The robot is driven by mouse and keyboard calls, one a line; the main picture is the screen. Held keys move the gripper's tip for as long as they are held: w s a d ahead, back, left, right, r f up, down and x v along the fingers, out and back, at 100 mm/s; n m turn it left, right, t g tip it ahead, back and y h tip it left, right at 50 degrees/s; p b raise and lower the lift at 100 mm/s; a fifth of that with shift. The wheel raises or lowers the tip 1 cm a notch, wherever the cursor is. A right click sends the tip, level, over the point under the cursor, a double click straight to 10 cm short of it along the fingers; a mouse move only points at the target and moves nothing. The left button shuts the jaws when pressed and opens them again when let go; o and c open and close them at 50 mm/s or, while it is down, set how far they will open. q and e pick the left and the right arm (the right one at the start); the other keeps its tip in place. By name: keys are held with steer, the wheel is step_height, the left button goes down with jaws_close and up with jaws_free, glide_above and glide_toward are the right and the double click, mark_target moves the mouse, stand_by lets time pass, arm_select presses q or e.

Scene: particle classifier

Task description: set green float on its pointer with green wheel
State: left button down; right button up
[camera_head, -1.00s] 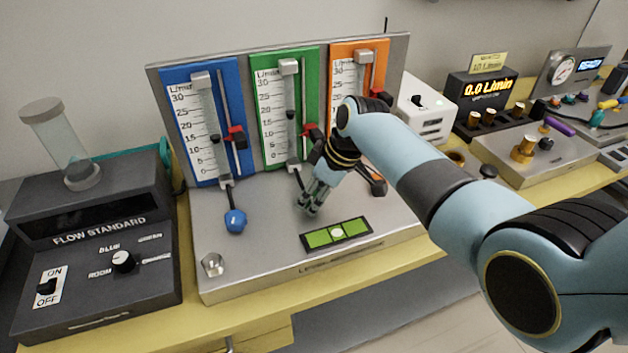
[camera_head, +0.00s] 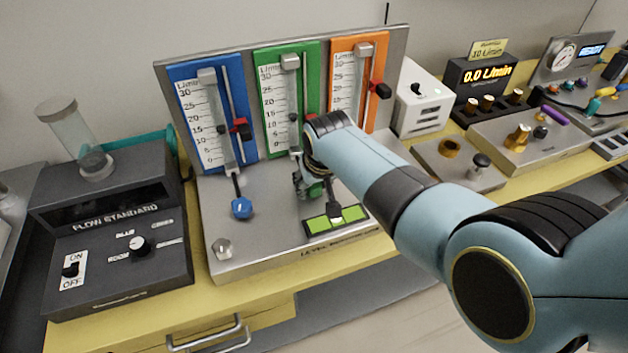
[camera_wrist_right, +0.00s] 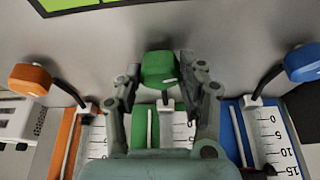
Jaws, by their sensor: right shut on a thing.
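The green flowmeter panel (camera_head: 312,75) stands between a blue and an orange one. A small dark float (camera_head: 293,117) shows low in its clear tube, below the middle of the scale. The red pointer beside it is mostly hidden behind my right arm. My right gripper (camera_wrist_right: 160,75) is shut on the green wheel (camera_wrist_right: 158,68), with one finger on each side of it. In the head view the gripper (camera_head: 313,187) is at the foot of the green panel, and only a bit of green shows between the fingers. My left gripper is not in view.
The blue wheel (camera_head: 242,208) and the orange wheel (camera_wrist_right: 30,79) flank the green one, each with a gap. A green level (camera_head: 318,225) lies on the base plate in front. The flow standard box (camera_head: 105,240) stands at the left.

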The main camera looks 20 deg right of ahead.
steer(key=shift+m+h, duration=0.3)
steer(key=shift+m, duration=0.3)
steer(key=o, duration=1.2)
steer(key=shift+c, duration=0.2)
